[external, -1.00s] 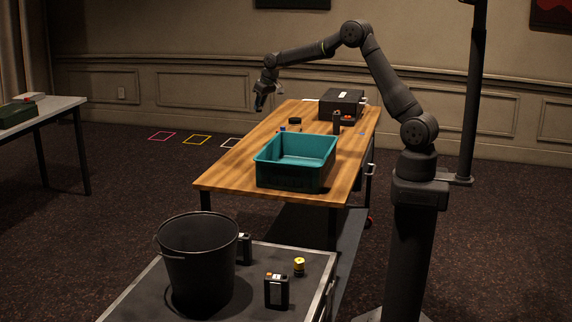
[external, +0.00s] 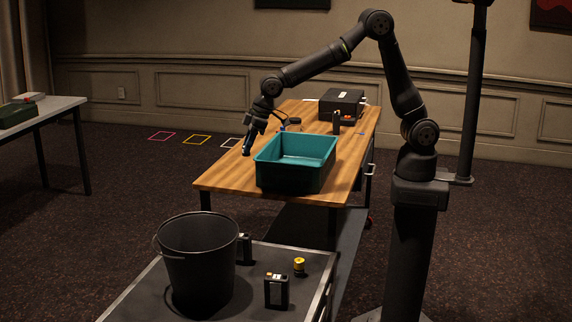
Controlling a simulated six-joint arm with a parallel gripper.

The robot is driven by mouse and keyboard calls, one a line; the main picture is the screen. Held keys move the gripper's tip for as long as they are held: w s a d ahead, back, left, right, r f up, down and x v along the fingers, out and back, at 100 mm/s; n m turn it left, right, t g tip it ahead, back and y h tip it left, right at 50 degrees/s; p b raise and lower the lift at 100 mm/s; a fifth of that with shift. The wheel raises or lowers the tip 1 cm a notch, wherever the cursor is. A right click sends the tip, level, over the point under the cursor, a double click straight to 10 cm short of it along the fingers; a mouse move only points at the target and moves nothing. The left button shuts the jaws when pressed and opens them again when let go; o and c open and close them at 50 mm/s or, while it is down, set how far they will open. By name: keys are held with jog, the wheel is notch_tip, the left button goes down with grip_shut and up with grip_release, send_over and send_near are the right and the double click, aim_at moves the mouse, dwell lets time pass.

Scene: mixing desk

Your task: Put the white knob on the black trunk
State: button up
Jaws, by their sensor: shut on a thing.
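The black trunk (external: 341,103) is a dark box near the far end of the wooden table, with a small pale patch on its top. My gripper (external: 247,150) points down over the left edge of the table, left of the teal bin and well away from the trunk. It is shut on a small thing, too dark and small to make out. I cannot pick out a white knob in this view.
The teal bin (external: 294,178) stands on the wooden table (external: 226,181). A dark upright object (external: 336,122) stands between bin and trunk, with small items left of it. A black bucket (external: 198,262) and small items stand on the front cart (external: 245,305).

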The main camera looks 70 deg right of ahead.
jog(key=s+a+n+y, duration=0.1)
jog(key=s+a+n, duration=0.2)
jog(key=s+a, duration=1)
send_over(273, 258)
jog(key=s+d, duration=0.1)
jog(key=s, duration=0.1)
notch_tip(273, 258, down, 19)
jog(key=shift+g, duration=0.4)
jog(key=f, duration=1.1)
jog(key=shift+w+f, duration=0.1)
jog(key=shift+w, duration=0.2)
jog(key=shift+f, duration=0.15)
jog(key=o, duration=1)
jog(key=shift+c, duration=0.2)
jog(key=v, duration=1.2)
